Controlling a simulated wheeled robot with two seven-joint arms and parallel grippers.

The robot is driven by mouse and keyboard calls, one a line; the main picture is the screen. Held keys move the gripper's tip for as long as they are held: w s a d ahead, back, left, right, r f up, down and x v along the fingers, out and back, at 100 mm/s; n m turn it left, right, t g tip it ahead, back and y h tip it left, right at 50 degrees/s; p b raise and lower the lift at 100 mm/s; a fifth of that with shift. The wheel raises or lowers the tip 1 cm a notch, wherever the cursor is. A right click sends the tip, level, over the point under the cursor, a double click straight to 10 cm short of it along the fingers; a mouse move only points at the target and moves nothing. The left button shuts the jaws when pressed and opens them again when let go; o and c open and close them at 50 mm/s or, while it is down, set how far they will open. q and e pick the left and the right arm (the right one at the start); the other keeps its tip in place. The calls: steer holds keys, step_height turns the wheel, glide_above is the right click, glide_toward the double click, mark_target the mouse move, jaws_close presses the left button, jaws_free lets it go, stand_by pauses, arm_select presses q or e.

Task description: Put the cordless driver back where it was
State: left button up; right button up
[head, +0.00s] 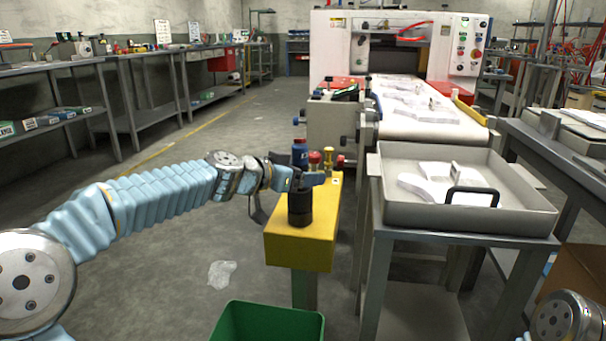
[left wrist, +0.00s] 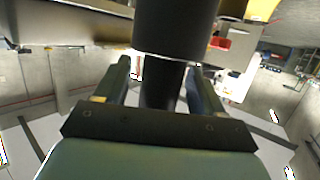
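The cordless driver, as far as I can tell, is the dark upright thing whose thick black cylinder (head: 300,208) shows at the front of the yellow stand (head: 298,248). It seems to rest on the stand, but its contact is not clear. In the left wrist view, the driver's wide dark part (left wrist: 175,30) fills the top middle, and a narrower dark part runs down between my fingers. My left gripper (head: 308,180) is around that narrower part. Narrow gaps show beside the fingers (left wrist: 160,85), so it looks open. My right gripper is out of view.
A blue container (head: 300,152) and small red-topped and yellow items (head: 328,160) stand behind on the yellow stand. A grey tray (head: 468,217) with white glove shapes is to the right. A green bin (head: 266,322) is below. A conveyor machine (head: 400,60) stands behind.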

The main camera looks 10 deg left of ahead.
arm_select(q)
steer(key=shift+r, duration=0.2)
steer(key=b+v, duration=0.2)
steer(key=v, duration=1)
steer(key=shift+b, duration=0.3)
steer(key=shift+f, duration=0.1)
